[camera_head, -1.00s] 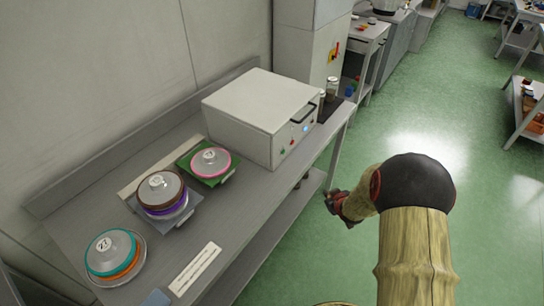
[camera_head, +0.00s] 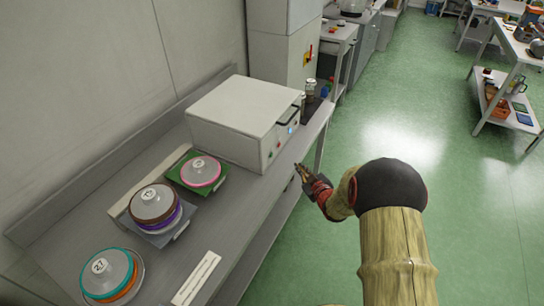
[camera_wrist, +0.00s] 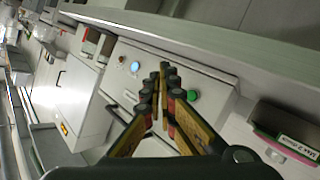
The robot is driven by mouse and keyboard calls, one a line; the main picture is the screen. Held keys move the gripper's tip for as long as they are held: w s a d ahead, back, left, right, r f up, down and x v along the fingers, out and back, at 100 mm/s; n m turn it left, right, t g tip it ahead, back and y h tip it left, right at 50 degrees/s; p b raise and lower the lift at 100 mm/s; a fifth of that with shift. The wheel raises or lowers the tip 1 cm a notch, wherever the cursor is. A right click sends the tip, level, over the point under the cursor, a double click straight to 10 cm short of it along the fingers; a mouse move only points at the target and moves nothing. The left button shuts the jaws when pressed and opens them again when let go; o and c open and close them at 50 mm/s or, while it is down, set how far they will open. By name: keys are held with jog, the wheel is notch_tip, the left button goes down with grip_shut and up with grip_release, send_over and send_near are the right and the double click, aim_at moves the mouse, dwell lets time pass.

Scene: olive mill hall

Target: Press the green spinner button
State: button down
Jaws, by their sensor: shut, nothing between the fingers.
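A white box-shaped machine (camera_head: 245,110) stands on the steel bench. The green button (camera_wrist: 193,95) is on its front panel, just right of my fingertips in the wrist view; it is tiny in the head view (camera_head: 270,156). A lit blue button (camera_wrist: 135,66) is on the same panel, left of my fingers. My gripper (camera_head: 299,167) is shut and empty, in front of the panel and beside the bench's front edge. In the wrist view, my fingers (camera_wrist: 164,75) point at the panel and cover part of it. Contact with the panel does not show.
A black handle (camera_wrist: 118,114) sticks out from the machine. Stacked lidded discs stand on the bench: pink (camera_head: 200,172), brown and purple (camera_head: 155,203), teal and orange (camera_head: 108,273). A jar (camera_head: 310,88) stands behind the machine. The green floor (camera_head: 420,150) to the right is clear.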

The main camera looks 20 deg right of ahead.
aim_at(272, 155)
jog(key=w+a+b, duration=0.1)
jog(key=w+a, duration=0.1)
jog(key=w+a+b, duration=0.1)
jog(key=w+a, duration=0.1)
jog(key=w, duration=0.1)
jog(key=shift+w+a+f, duration=0.1)
jog(key=shift+w+a, duration=0.05)
jog(key=shift+w, duration=0.1)
jog(key=shift+w+a, duration=0.45)
jog(key=shift+w, duration=0.15)
jog(key=shift+w+b, duration=0.1)
jog(key=shift+b, duration=0.2)
dwell(0.7)
jog(key=shift+w+a, duration=0.25)
jog(key=shift+a, duration=0.05)
jog(key=shift+w+a+b, duration=0.2)
jog(key=shift+w+b, duration=0.1)
jog(key=shift+b, duration=0.2)
dwell(0.8)
jog(key=shift+s, duration=0.1)
jog(key=shift+s+d, duration=0.5)
jog(key=shift+s, duration=0.05)
